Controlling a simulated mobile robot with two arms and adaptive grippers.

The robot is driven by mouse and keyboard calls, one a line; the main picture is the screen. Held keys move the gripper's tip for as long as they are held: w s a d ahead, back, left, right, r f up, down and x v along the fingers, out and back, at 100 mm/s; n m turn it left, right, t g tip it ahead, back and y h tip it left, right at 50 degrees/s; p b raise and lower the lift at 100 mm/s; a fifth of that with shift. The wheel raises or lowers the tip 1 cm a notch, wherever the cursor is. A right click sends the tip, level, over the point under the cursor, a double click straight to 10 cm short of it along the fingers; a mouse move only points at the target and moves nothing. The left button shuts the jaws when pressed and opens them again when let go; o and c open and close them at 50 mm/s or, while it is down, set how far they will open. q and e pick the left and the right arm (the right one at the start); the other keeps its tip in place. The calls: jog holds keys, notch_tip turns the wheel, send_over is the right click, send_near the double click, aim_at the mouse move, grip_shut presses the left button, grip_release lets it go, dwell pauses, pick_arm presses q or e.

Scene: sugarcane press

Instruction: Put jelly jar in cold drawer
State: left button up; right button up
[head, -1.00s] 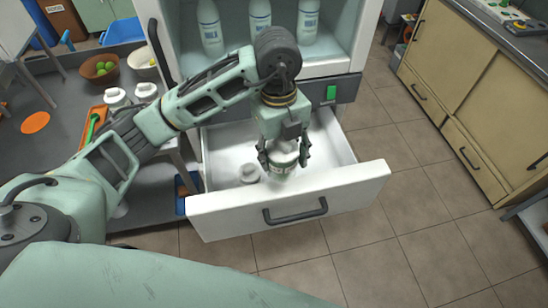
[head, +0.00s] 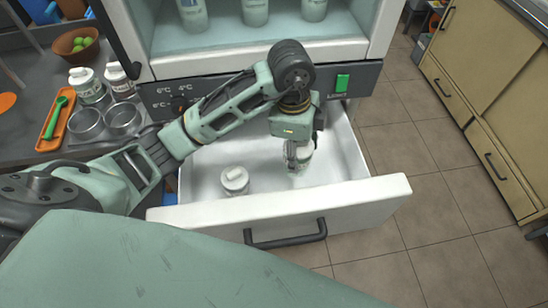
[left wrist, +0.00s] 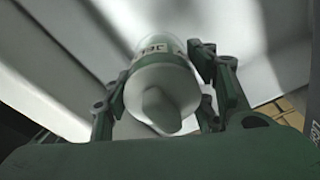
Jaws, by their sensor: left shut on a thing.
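My left gripper (head: 299,158) reaches down into the open white drawer (head: 290,208) below the fridge cabinet. It is shut on a jelly jar, a clear jar with a pale lid and a label. In the head view the fingers hide much of this jar (head: 305,152). In the left wrist view the held jar (left wrist: 160,85) sits between the two fingers, its knobbed lid toward the camera. I cannot tell whether its base touches the drawer floor. A second white-lidded jar (head: 235,181) stands upright in the drawer, left of the gripper and apart from it. My right gripper is not in view.
Milk bottles (head: 255,12) stand in the compartment above the drawer. On the left counter are two lidded jars (head: 87,85), metal cups (head: 123,119), an orange tray (head: 55,122) and a fruit bowl (head: 76,45). Beige cabinets (head: 480,85) stand to the right. The tiled floor between is clear.

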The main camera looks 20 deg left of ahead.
pick_arm(q)
notch_tip(320, 180, down, 6)
jog(key=shift+r, duration=0.2)
jog(key=shift+w+f, duration=0.1)
jog(key=shift+f, duration=2.25)
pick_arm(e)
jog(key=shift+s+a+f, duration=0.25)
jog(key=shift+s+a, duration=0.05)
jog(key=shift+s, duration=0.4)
pick_arm(q)
jog(key=shift+f, duration=0.1)
jog(key=o, duration=1.5)
jog(key=shift+f, duration=0.1)
jog(key=shift+o, duration=0.2)
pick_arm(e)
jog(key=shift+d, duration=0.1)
pick_arm(q)
jog(key=shift+r, duration=0.3)
jog(key=r, duration=0.4)
jog(key=a+r, duration=0.1)
jog(key=r, duration=0.6)
jog(key=shift+a+r, duration=0.25)
jog(key=shift+r, duration=0.1)
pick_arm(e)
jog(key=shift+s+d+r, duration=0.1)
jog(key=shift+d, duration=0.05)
